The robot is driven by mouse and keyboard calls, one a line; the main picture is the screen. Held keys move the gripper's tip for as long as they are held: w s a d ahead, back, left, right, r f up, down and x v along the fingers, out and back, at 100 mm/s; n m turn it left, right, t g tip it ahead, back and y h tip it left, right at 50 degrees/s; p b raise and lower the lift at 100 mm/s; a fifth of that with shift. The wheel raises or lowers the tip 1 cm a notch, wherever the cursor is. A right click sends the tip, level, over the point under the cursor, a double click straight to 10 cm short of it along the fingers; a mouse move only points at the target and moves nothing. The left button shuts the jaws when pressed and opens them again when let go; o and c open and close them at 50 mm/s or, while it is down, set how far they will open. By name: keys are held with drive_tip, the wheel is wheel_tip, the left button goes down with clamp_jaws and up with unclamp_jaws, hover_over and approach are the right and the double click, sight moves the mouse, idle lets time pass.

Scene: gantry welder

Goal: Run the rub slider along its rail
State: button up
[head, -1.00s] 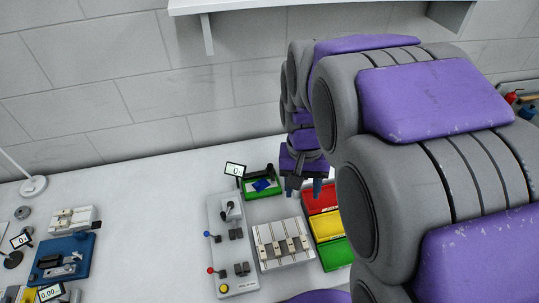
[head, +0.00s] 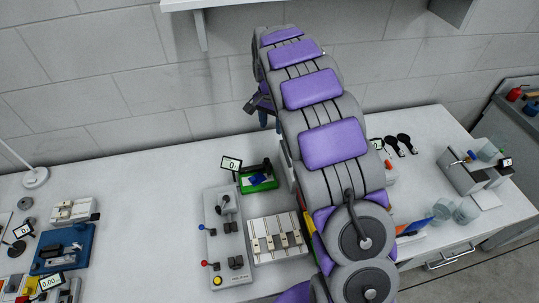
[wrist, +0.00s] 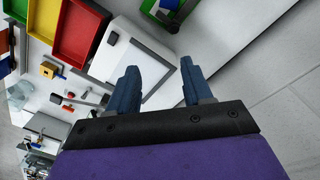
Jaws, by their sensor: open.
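I cannot make out for sure which part is the rub slider. A pale block with several dark pieces in parallel slots (head: 262,226) lies on the bench in the head view. A grey panel with coloured knobs (head: 216,268) stands left of it. A blue-based device (head: 78,262) sits farther left. My gripper (wrist: 159,68) is open and empty in the wrist view, its two blue fingers apart above a white box with a framed grey panel (wrist: 122,37). In the head view my gripper (head: 267,112) is raised near the wall, partly hidden by my arm.
A green tray (head: 272,185) with a blue item lies behind the panel. Red (wrist: 88,38), yellow (wrist: 47,20) and green bins show in the wrist view. Glass vessels (head: 465,210) and a grey machine (head: 465,178) stand at right. The bench's left middle is clear.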

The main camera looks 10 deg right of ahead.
sight(266, 159)
drive_tip(key=w+f, duration=0.1)
drive_tip(key=f, duration=0.5)
drive_tip(key=a+f+b, duration=0.1)
drive_tip(key=f, duration=0.6)
drive_tip(key=w+f, duration=0.1)
drive_tip(key=f, duration=0.5)
drive_tip(key=shift+w+a+f+b, duration=0.2)
drive_tip(key=shift+w+f+b, duration=0.1)
drive_tip(key=shift+w+b, duration=0.1)
clamp_jaws()
